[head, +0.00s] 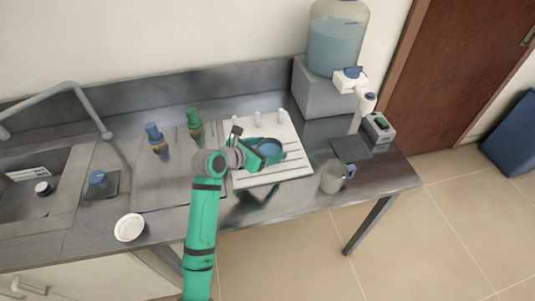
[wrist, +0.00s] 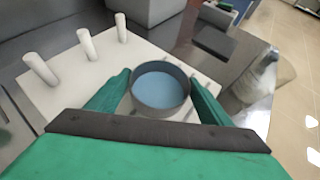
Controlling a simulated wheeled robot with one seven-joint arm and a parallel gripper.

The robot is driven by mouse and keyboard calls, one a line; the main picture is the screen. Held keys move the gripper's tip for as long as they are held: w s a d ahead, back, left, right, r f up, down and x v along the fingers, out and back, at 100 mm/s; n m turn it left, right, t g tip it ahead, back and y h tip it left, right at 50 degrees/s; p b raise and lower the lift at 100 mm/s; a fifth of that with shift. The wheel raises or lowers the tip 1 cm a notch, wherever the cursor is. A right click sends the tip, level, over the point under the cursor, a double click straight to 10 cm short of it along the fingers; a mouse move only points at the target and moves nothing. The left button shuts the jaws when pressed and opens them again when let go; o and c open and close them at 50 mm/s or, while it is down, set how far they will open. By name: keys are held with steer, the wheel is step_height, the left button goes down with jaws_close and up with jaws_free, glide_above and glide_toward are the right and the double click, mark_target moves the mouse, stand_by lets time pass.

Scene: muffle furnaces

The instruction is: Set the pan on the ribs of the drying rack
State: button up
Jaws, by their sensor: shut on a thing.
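The pan (head: 270,148) is a small round dish with a dark grey wall and a blue inside. It also shows in the wrist view (wrist: 161,92). My gripper (head: 264,151) is shut on the pan, with one green finger on each side of its wall (wrist: 161,80). The drying rack (head: 287,132) is a white board with upright pegs at its back and dark lines across it; it also shows in the wrist view (wrist: 98,82). The pan is level over the rack's middle-right part. I cannot tell whether its underside touches the ribs.
A glass jug (head: 331,177) and a dark flat pad (head: 350,148) are right of the rack. A water dispenser (head: 335,45) stands on a grey block behind. Left are green (head: 193,118) and blue (head: 153,132) knobs, a white dish (head: 129,227) and a sink (head: 40,190).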

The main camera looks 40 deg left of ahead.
mark_target(268, 153)
steer(key=shift+s+a+f, duration=0.1)
steer(key=shift+f, duration=1.35)
steer(key=shift+f, duration=0.2)
steer(key=o, duration=1.1)
